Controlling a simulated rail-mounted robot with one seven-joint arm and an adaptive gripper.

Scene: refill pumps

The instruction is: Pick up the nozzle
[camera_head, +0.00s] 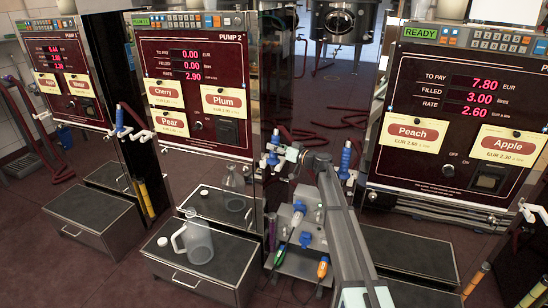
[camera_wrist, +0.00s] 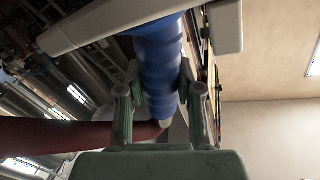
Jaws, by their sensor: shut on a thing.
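The nozzle (camera_wrist: 160,60) has a ribbed blue grip and stands nearly upright between my fingers in the wrist view. My gripper (camera_wrist: 160,98) is shut on that blue grip, one green finger on each side. In the head view, my gripper (camera_head: 283,153) is small, at the right side of Pump 2 (camera_head: 200,90), with the blue nozzle (camera_head: 274,142) at its tip. The nozzle's lower end and its holder are partly hidden there.
Another blue nozzle (camera_head: 346,156) hangs beside the right pump (camera_head: 462,110), and one (camera_head: 119,118) hangs by Pump 1 (camera_head: 68,78). A clear jug (camera_head: 199,243) stands on the drawer box before Pump 2. A cart with tools (camera_head: 300,262) stands below my arm.

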